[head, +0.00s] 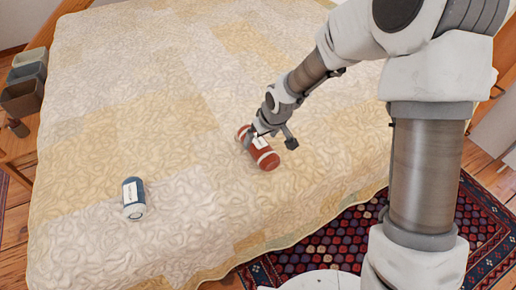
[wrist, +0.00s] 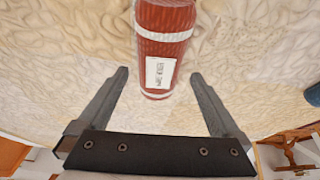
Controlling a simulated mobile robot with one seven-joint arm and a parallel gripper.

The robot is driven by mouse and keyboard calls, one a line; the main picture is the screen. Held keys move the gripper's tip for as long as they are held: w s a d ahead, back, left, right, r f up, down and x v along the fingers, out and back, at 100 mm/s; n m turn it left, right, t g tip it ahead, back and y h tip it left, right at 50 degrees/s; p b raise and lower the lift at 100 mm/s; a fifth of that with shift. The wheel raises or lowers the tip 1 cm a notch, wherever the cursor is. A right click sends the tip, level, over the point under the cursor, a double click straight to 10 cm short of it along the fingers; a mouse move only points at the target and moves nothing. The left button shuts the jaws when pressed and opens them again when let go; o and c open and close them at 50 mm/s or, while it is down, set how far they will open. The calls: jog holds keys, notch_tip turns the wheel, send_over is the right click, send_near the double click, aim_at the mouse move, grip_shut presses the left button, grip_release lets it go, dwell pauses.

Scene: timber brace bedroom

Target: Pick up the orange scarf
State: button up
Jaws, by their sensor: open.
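A rust-red roll with white bands and a white label (wrist: 165,50), the nearest match to the orange scarf, lies on the bed. In the head view the roll (head: 266,158) is at the middle of the quilt, partly hidden by my gripper (head: 272,138). In the wrist view my gripper (wrist: 159,74) is open, with a finger on each side of the roll's near, labelled end. Nothing is held. Whether the fingers touch the roll or are above it, I cannot tell.
A blue roll with a white label (head: 133,196) lies on the quilt to the left. The bed (head: 120,80) is otherwise clear. Grey bins (head: 24,85) stand on a wooden surface at far left. A patterned rug (head: 335,245) covers the floor in front.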

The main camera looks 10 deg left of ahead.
aim_at(259, 142)
jog(key=b+x, duration=0.2)
jog(key=x, duration=0.3)
jog(key=shift+w, duration=0.1)
jog(key=shift+r, duration=0.1)
jog(key=shift+c, duration=0.3)
jog(key=c, duration=1.2)
jog(key=shift+c, duration=0.2)
